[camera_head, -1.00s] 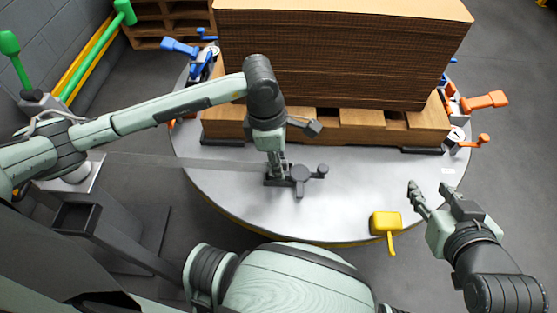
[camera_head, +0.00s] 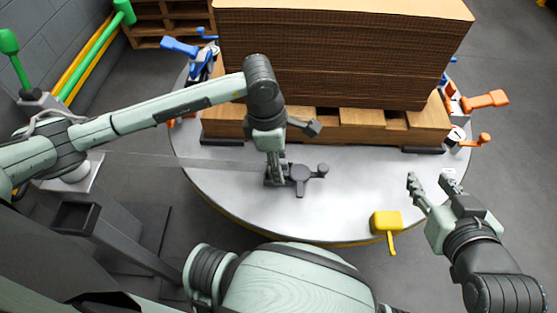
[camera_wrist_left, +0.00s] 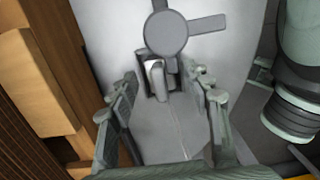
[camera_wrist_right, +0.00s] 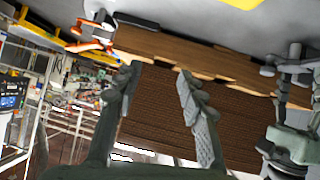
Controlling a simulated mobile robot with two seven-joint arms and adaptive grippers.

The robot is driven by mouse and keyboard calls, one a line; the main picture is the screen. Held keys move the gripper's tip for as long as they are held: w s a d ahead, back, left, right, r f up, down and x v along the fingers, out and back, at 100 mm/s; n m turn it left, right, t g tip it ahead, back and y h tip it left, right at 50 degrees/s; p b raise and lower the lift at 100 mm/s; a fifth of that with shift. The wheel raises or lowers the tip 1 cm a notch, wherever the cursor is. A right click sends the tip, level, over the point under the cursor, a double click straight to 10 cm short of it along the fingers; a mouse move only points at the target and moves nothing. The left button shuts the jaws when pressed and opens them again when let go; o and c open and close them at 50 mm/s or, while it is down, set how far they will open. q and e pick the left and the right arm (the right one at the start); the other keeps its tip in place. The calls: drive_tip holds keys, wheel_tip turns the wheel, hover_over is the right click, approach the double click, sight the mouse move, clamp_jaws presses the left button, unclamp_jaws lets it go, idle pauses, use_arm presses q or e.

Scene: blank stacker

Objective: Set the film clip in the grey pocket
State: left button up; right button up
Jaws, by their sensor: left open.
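My left gripper (camera_head: 275,178) points down at the table, beside a dark grey fixture (camera_head: 301,174) with a round hub and arms. In the left wrist view its fingers (camera_wrist_left: 163,84) are spread. A small metallic grey piece (camera_wrist_left: 155,78), seemingly the film clip, stands between them, close against the fixture's hub (camera_wrist_left: 166,33). The grey pocket seems to be part of this fixture; I cannot tell how deep the clip sits. A clear film strip (camera_head: 185,163) runs from the left post to the clip.
A cardboard stack (camera_head: 330,55) on a wooden pallet (camera_head: 375,128) fills the back of the round table (camera_head: 240,185). A yellow handled block (camera_head: 386,222) is at the front edge, blue clamps (camera_head: 181,46) at back left, orange ones (camera_head: 484,101) at right. The front middle is clear.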

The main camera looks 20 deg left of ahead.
use_arm(q)
drive_tip(key=shift+r, duration=0.1)
drive_tip(key=shift+w+a+r, duration=0.1)
drive_tip(key=shift+r, duration=0.6)
wheel_tip(320, 180, up, 11)
drive_tip(key=a+p, duration=0.1)
drive_tip(key=shift+s+f, duration=0.15)
drive_tip(key=shift+s, duration=0.15)
use_arm(e)
drive_tip(key=s+d+f+g+h, duration=0.1)
drive_tip(key=s+d+f+g, duration=0.2)
drive_tip(key=d+f, duration=0.1)
drive_tip(key=shift+s+d+h, duration=0.15)
drive_tip(key=shift+s+h, duration=0.15)
drive_tip(key=shift+s, duration=0.05)
use_arm(q)
drive_tip(key=shift+a, duration=0.1)
